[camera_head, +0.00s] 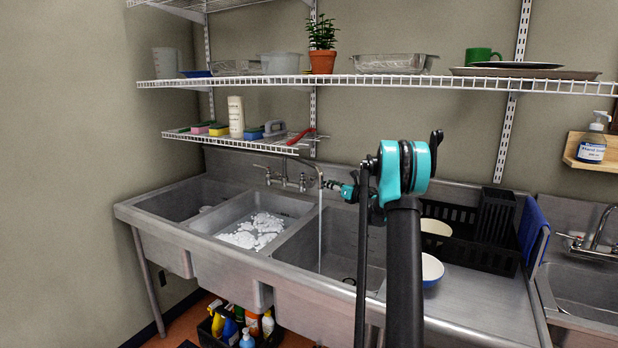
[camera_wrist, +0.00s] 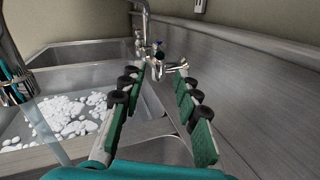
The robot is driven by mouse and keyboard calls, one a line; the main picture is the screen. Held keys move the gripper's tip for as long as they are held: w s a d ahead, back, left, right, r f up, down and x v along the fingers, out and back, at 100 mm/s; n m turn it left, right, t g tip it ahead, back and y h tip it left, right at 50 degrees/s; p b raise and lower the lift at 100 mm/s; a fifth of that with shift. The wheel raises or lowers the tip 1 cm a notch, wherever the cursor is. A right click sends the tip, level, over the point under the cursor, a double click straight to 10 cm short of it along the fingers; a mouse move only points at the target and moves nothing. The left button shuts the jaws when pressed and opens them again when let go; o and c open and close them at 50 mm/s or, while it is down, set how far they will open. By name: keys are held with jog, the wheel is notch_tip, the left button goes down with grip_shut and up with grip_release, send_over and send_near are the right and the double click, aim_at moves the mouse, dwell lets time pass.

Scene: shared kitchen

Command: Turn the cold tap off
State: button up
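The chrome faucet (camera_head: 284,172) is on the back wall of the steel sink. Water (camera_head: 320,235) runs from its spout into a basin. In the wrist view, a chrome tap handle with a blue mark (camera_wrist: 158,67) lies ahead, between and just beyond my fingertips. My gripper (camera_wrist: 158,72) is open, with its padded green fingers apart and nothing held. In the head view, my gripper (camera_head: 333,184) is just right of the faucet, partly hidden by my arm. I cannot tell whether it touches the handle.
White foam-like pieces (camera_head: 255,232) lie in the middle basin. A wire shelf (camera_head: 230,140) with sponges and a bottle hangs above the faucet. A black dish rack (camera_head: 470,235) and bowls (camera_head: 432,268) stand on the right drainboard. A second faucet (camera_head: 598,235) is at the far right.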

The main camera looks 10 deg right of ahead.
aim_at(305, 174)
jog(key=x, duration=1.4)
jog(key=shift+w+a, duration=0.15)
jog(key=shift+w, duration=0.15)
grip_shut()
